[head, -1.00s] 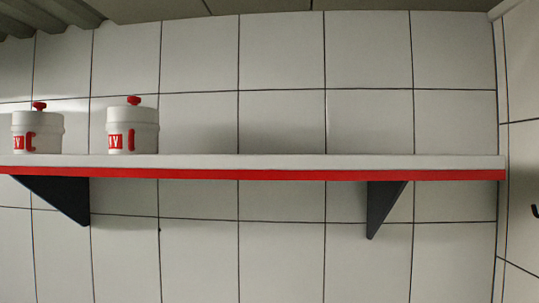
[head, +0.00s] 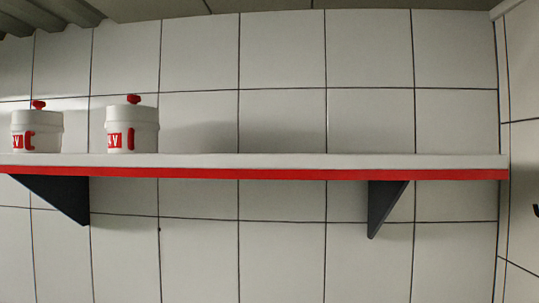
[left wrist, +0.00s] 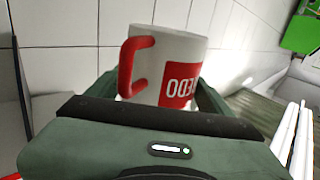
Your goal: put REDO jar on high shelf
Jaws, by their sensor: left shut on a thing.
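The REDO jar (left wrist: 185,60) shows in the left wrist view. It is white with a red handle (left wrist: 132,65) and a red label, whose letters appear upside down in this view. My left gripper (left wrist: 157,92) is shut on the jar, with a green finger on either side; its contact points are partly hidden. The high shelf (head: 290,167), white with a red front edge, crosses the head view. Neither gripper nor the REDO jar shows in the head view. My right gripper is in no view.
Two white jars with red knobs, a left one (head: 37,132) and a right one (head: 132,130), stand at the shelf's left. The shelf is clear to their right. Dark brackets (head: 55,195) support it against the tiled wall. A green object (left wrist: 300,30) shows in the left wrist view.

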